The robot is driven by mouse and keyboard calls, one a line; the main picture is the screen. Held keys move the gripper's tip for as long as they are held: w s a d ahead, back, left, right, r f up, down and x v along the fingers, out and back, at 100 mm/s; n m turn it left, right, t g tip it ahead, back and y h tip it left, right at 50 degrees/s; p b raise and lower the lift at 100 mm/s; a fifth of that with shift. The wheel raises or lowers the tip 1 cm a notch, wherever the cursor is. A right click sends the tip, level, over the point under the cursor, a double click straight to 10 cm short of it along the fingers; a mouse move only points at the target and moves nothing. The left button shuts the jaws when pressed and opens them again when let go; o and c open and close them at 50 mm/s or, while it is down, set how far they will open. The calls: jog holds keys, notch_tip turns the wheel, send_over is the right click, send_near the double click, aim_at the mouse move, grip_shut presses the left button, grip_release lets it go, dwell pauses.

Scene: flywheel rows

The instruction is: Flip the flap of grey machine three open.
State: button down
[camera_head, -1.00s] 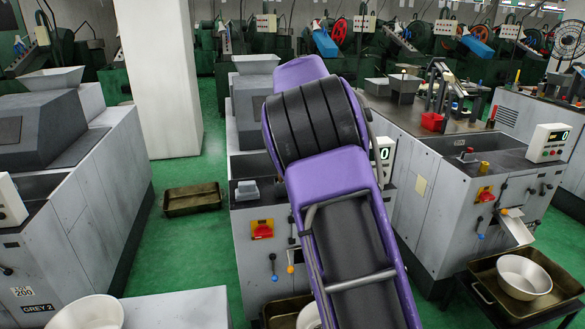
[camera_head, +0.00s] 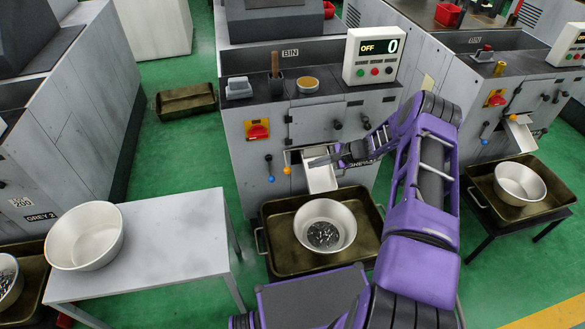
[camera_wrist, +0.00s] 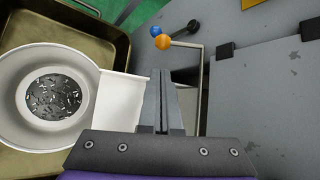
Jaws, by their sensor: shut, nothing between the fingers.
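The grey machine (camera_head: 255,115) at the centre has a white flap (camera_head: 322,180) at its front slot, sloping out and down toward a pale bowl (camera_head: 343,222). An orange-knobbed lever (camera_wrist: 162,42) and a blue-knobbed lever (camera_wrist: 155,31) stand beyond the fingertips.
The bowl holds small metal parts and sits in a brown tray (camera_head: 268,240). A white table (camera_head: 170,240) with an empty bowl (camera_head: 84,236) stands at left. Another grey machine (camera_head: 500,95) with a tray and bowl is at right.

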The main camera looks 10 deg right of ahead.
jog(key=shift+f+m, duration=0.1)
jog(key=shift+m, duration=0.2)
jog(key=b+x, duration=0.1)
jog(key=x, duration=0.9)
